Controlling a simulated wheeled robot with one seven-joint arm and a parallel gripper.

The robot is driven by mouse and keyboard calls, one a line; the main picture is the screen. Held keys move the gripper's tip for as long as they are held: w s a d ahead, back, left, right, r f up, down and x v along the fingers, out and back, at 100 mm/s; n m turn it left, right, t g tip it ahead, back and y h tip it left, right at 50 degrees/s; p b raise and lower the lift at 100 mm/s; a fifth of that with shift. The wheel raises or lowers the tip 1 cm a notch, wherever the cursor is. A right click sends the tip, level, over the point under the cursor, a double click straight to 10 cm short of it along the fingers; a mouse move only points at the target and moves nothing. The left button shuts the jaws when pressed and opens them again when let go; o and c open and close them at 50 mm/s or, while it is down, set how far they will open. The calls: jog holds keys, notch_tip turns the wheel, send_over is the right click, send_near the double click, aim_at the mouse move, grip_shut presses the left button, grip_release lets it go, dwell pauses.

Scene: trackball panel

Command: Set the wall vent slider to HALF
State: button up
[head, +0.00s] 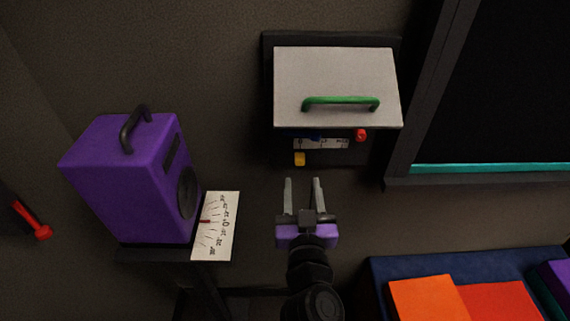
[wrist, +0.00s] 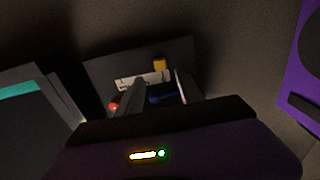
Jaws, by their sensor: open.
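A dark wall panel (head: 335,158) carries a white scale strip (head: 330,144) with small marks too fine to read surely. A yellow knob (head: 299,159) sits below the strip's left end. A red knob (head: 361,135) sits at its right, and a blue piece (head: 314,138) is partly hidden under a grey flap. I cannot tell surely which piece is the vent slider. My gripper (head: 302,182) is open and empty, just below the panel. The wrist view shows the panel inverted, with the yellow knob (wrist: 159,63) and blue piece (wrist: 162,98) between the fingers' lines.
The grey flap (head: 335,80) with a green handle (head: 341,102) overhangs the panel's top. A dark framed board (head: 500,90) is at right, above a blue bin (head: 385,268).

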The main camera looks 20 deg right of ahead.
aim_at(300, 162)
jog(key=p+x, duration=0.2)
jog(key=x, duration=0.4)
jog(key=shift+w+r, duration=0.1)
jog(key=shift+w, duration=0.1)
jog(key=shift+w+d+p, duration=0.25)
jog(key=shift+w+p, duration=0.05)
jog(key=shift+w, duration=0.35)
grip_shut()
dwell(0.7)
